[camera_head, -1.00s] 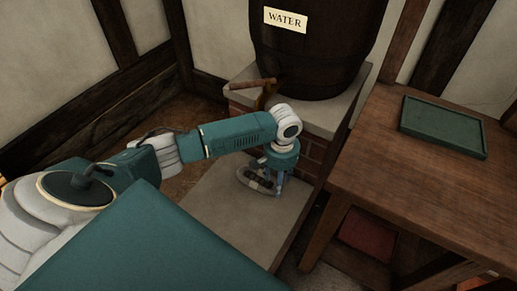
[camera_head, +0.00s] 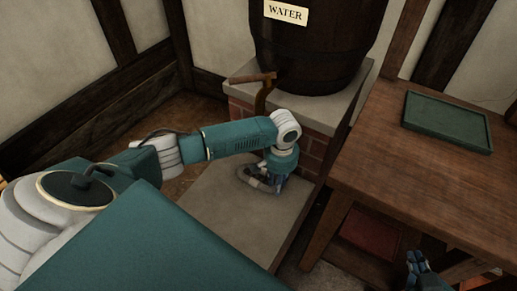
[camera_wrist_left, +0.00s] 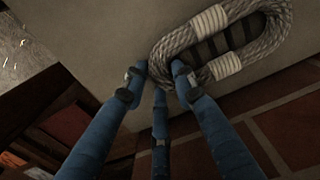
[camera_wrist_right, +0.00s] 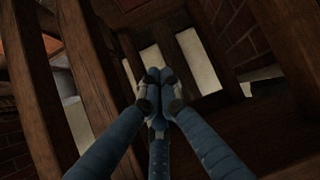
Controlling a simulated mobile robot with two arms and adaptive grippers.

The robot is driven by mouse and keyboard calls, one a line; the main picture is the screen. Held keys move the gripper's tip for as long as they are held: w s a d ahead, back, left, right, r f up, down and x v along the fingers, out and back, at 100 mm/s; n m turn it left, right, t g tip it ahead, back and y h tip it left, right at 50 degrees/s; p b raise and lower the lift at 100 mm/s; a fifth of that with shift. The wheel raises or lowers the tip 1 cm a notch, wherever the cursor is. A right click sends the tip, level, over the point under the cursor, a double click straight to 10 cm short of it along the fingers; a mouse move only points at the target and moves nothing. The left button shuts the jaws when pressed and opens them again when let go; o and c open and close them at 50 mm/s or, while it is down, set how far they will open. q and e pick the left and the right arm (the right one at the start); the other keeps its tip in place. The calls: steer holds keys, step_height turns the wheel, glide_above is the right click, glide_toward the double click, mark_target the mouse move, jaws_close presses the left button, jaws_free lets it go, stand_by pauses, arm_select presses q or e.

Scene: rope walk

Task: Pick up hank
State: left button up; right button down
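The hank is a grey coiled rope loop with two white bindings, and in the left wrist view the hank (camera_wrist_left: 270,40) lies on a pale stone slab. In the head view the hank (camera_head: 250,182) is partly hidden by my left gripper (camera_head: 271,184). In the left wrist view the fingers of my left gripper (camera_wrist_left: 158,74) are spread around one rounded end of the hank, not closed on it. Whether they touch the rope I cannot tell. My right gripper (camera_wrist_right: 157,78) has its fingertips together with nothing seen between them. It also shows at the lower right of the head view (camera_head: 416,262).
A dark barrel (camera_head: 310,50) labelled WATER stands on a brick base behind the slab (camera_head: 222,215). A wooden table (camera_head: 425,165) with a green tray (camera_head: 447,122) stands at the right. A red item (camera_head: 370,234) lies beneath it. In the right wrist view, wooden bars surround my right gripper.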

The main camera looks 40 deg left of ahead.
arm_select(q)
jaws_close()
arm_select(e)
steer(key=shift+f, duration=0.1)
